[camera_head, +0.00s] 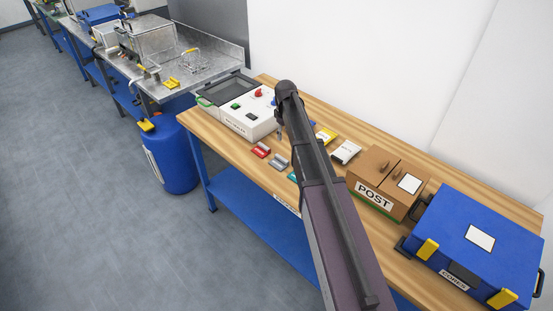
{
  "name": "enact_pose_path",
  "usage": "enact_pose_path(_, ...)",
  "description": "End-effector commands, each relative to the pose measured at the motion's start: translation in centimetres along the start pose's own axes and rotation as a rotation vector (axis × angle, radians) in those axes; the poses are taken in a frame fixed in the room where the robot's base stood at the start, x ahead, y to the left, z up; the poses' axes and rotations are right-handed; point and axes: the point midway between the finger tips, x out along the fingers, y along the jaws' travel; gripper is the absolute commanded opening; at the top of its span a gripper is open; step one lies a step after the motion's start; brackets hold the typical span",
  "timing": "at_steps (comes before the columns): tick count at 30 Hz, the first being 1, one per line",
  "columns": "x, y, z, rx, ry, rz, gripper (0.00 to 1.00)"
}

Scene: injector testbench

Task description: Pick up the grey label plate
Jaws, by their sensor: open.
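The grey label plate (278,162) lies on the wooden bench top, near its front edge. A red plate (260,150) lies just left of it, and a teal plate (293,176) lies to its right, partly hidden by my arm. My gripper (280,132) hangs below the end of my arm, above the bench and behind the grey plate as seen here. It is small and partly hidden by the arm, but it is open and apart from the grey plate.
A white control box (236,122) with buttons stands left of the plates. Yellow (325,136) and white (346,152) items lie behind my arm. A brown POST box (383,186) and a blue case (478,240) fill the right side of the bench (222,144).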

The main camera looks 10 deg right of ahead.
Motion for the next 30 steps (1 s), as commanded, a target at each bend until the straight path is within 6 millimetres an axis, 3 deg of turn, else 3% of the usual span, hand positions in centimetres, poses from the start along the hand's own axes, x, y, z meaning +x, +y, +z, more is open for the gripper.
enact_pose_path(14,0.2,-0.3,-0.2,-0.005,0.000,0.000,0.63)
enact_pose_path(30,3.9,-0.4,-0.3,-0.007,0.000,0.000,0.63)
